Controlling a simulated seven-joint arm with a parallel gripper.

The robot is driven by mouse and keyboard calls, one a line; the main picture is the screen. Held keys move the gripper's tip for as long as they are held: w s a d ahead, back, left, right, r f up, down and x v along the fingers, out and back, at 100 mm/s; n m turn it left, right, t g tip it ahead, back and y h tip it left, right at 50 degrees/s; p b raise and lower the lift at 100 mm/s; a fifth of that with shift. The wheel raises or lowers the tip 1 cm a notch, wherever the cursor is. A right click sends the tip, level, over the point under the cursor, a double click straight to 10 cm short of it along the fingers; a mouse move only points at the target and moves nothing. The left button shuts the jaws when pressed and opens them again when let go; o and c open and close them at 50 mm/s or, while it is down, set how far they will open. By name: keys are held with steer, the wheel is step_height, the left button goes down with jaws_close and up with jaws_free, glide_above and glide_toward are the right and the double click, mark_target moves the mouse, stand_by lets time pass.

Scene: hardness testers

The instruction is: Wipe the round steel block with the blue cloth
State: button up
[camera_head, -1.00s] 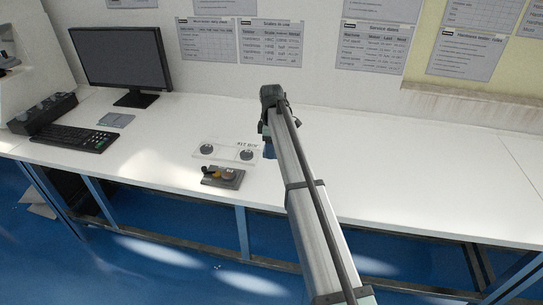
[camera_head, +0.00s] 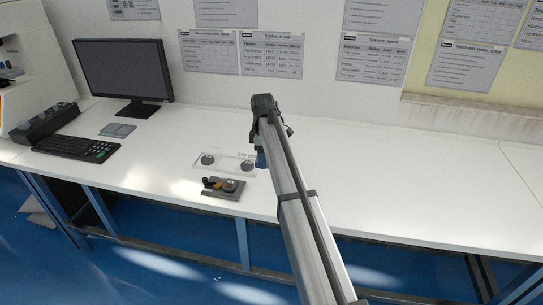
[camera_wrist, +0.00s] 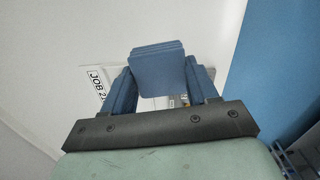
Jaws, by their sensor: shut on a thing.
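My gripper (camera_wrist: 160,85) is shut on the blue cloth (camera_wrist: 158,70), a folded square pad between the two blue fingers in the wrist view. In the head view, the blue end of my gripper (camera_head: 262,158) is beside the right end of a white plate (camera_head: 227,161). Two round grey pieces sit on the plate, a left one (camera_head: 208,160) and a right one (camera_head: 247,166). Either could be the steel block; I cannot tell which. The cloth appears apart from both. In the wrist view the cloth and fingers hide much of the plate; its "JOB" label (camera_wrist: 97,80) shows.
A small dark tray (camera_head: 235,193) with yellow and brown items is in front of the plate. A keyboard (camera_head: 75,148), a monitor (camera_head: 124,75) and a grey pad (camera_head: 118,130) are at left. The white bench (camera_head: 400,185) is clear at right.

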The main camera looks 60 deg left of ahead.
steer(key=n, duration=0.2)
glide_toward(235, 187)
steer(key=s+a+r, duration=0.2)
steer(key=s+a, duration=0.1)
steer(key=shift+s+a+f+m, duration=0.1)
steer(key=shift+f+m, duration=0.05)
steer(key=shift+m, duration=0.4)
steer(key=shift+s+a+f+m, duration=0.1)
steer(key=shift+m, duration=0.45)
steer(key=shift+w+f, duration=0.1)
steer(key=shift+f, duration=3.3)
steer(key=shift+w+d+f, duration=0.35)
steer(key=shift+d+f, duration=0.1)
steer(key=shift+f, duration=0.05)
steer(key=shift+c, duration=0.4)
steer(key=shift+w+d+f, duration=0.1)
steer(key=shift+w+d, duration=0.95)
steer(key=shift+d, duration=0.1)
steer(key=shift+s+a, duration=1.35)
steer(key=shift+a, duration=0.2)
steer(key=shift+w+d, duration=1.5)
steer(key=shift+d, duration=0.2)
step_height(235, 187, up, 8)
